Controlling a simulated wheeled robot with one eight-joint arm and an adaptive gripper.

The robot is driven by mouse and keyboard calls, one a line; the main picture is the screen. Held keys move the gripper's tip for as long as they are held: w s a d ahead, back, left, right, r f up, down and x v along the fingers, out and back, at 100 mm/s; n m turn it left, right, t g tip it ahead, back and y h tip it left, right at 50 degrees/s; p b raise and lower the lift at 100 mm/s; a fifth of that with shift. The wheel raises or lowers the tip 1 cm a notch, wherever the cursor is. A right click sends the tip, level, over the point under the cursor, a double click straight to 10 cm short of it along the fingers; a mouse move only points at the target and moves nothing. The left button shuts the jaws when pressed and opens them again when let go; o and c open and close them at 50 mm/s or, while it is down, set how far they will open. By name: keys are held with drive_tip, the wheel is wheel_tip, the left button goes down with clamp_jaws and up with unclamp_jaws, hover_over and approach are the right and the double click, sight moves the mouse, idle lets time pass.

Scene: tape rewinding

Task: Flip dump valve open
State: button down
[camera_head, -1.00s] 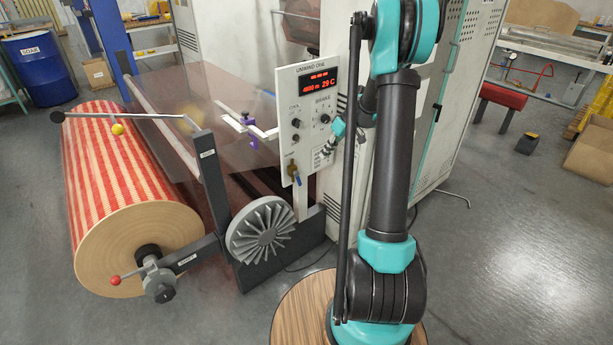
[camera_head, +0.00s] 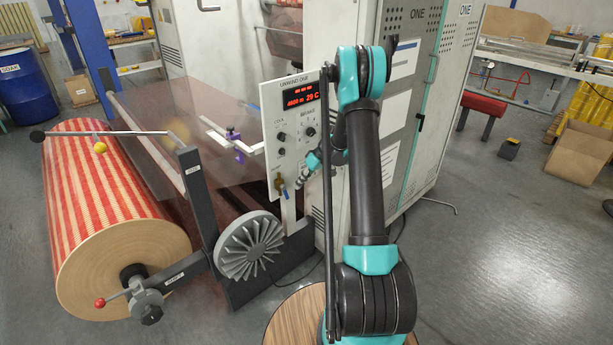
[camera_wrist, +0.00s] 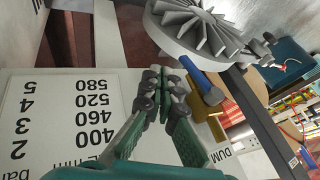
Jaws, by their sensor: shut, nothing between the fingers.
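The dump valve is a small brass fitting (camera_head: 279,182) with a blue lever (camera_head: 285,194) at the lower edge of the white control panel. In the wrist view the brass body (camera_wrist: 214,122) and blue lever (camera_wrist: 203,82) are right of my fingers, beside a label partly reading "DUM". The lever slants up and left there, away from the brass body. My gripper (camera_head: 299,181) is beside the panel's lower right edge, close to the valve. In the wrist view its green fingers (camera_wrist: 165,80) are together and empty, pointing past the lever's left side. I cannot tell whether they touch it.
The panel (camera_head: 292,130) carries a red display and knobs; its printed pressure scale (camera_wrist: 60,120) fills the wrist view's left. A grey finned wheel (camera_head: 250,245) is below the valve. Open floor lies at right.

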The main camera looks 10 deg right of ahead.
sight(285, 192)
drive_tip(key=shift+s+a+f, duration=0.15)
drive_tip(key=shift+s+a, duration=0.3)
drive_tip(key=shift+a, duration=0.3)
drive_tip(key=shift+s+a+f, duration=0.15)
drive_tip(key=shift+s+a, duration=0.3)
drive_tip(key=shift+a, duration=0.25)
drive_tip(key=shift+s+a+f, duration=0.3)
drive_tip(key=shift+a+f, duration=0.05)
drive_tip(key=shift+a, duration=0.15)
